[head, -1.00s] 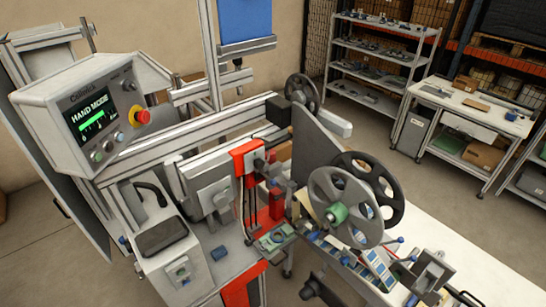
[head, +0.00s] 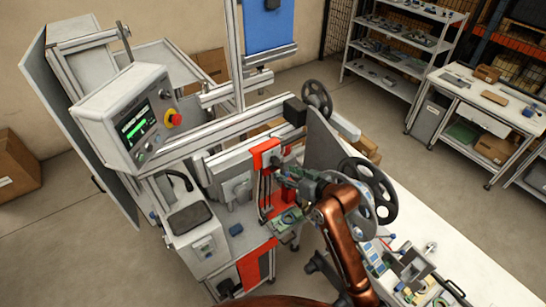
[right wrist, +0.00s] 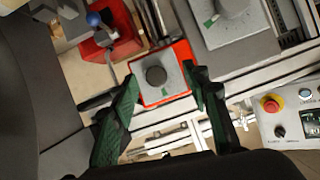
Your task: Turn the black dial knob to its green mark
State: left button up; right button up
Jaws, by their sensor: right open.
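The black dial knob (right wrist: 156,76) sits on a grey plate (right wrist: 180,82) with a red surround in the right wrist view. A small green mark (right wrist: 166,92) shows on the plate just below the knob. I cannot make out which way the knob points. My right gripper (right wrist: 160,79) is open, its dark green fingers on either side of the knob in that view, with no contact visible. In the head view my right gripper (head: 287,176) is beside the red bracket (head: 265,152); the knob is too small to make out there. My left gripper is not in view.
A control panel (head: 113,117) with a screen and a red emergency button (head: 173,119) stands at the left. Large reels (head: 376,190) are close to my right arm. A blue-tipped lever (right wrist: 95,20) is near the plate in the right wrist view.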

aim_at(277, 162)
jog(key=shift+t, duration=0.3)
jog(key=w+a, duration=0.1)
jog(key=w, duration=0.1)
jog(key=w+a+p, duration=0.1)
jog(key=w, duration=0.1)
jog(key=w+a+p, duration=0.1)
jog(key=w, duration=0.1)
jog(key=shift+w+a+f, duration=0.2)
jog(key=shift+f, duration=0.15)
jog(key=shift+c, duration=0.5)
jog(key=c, duration=1.1)
jog(key=shift+o, duration=0.2)
